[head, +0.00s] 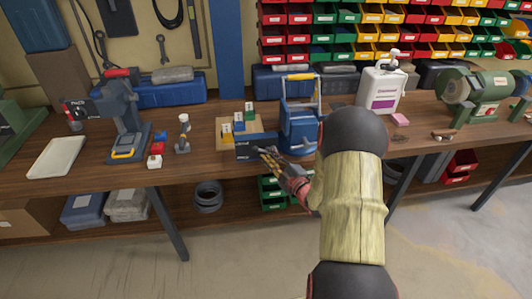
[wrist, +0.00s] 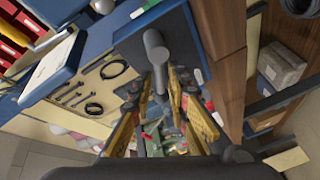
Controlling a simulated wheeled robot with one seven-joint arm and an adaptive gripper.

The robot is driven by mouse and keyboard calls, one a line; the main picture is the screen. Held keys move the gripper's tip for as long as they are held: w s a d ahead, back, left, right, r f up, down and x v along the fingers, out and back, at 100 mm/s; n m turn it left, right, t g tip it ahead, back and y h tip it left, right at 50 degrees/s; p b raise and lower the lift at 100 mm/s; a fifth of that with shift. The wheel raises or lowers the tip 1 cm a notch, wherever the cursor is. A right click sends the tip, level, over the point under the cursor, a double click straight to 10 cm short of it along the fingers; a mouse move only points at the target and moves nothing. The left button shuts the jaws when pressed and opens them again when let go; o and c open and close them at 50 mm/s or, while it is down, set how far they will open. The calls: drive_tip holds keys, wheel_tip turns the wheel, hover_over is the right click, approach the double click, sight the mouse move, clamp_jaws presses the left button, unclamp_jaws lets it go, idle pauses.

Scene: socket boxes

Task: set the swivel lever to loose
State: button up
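The swivel lever (wrist: 157,62) shows in the wrist view as a grey rod with a rounded end, beneath a dark blue body. My gripper (wrist: 160,88) has its yellow and black fingers apart, one on each side of the lever's lower part. I cannot tell whether a finger touches it. In the head view my gripper (head: 268,156) is at the bench's front edge, close to a dark blue block (head: 254,146) with small white lettering. The lever cannot be made out there. My arm hides part of the bench to the right.
A blue device with a yellow handle (head: 301,124) stands close behind my gripper. A board with small coloured boxes (head: 226,128) is to its left. A white jug (head: 380,91) and green grinder (head: 476,94) stand right. A drill press (head: 122,115) stands left.

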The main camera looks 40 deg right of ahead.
drive_tip(key=s+a, duration=0.1)
drive_tip(key=s, duration=0.8)
drive_tip(key=shift+a, duration=0.1)
drive_tip(key=s+d+f+m+g+h, duration=0.1)
drive_tip(key=s+d+f+m+g, duration=0.15)
drive_tip(key=f, duration=0.35)
drive_tip(key=s+d+f+m+g+h, duration=0.1)
drive_tip(key=s+f+m+g, duration=0.15)
drive_tip(key=f, duration=0.35)
drive_tip(key=s+d+m+g, duration=0.1)
drive_tip(key=s+m+g, duration=0.5)
drive_tip(key=s+g, duration=0.15)
drive_tip(key=s+a+r+y+p, duration=0.2)
drive_tip(key=a+r, duration=1.4)
drive_tip(key=a, duration=0.2)
drive_tip(key=s+a+r+y+p, duration=0.2)
drive_tip(key=a+r, duration=1.3)
drive_tip(key=a, duration=0.3)
drive_tip(key=shift+s+r, duration=0.15)
drive_tip(key=shift+r, duration=0.25)
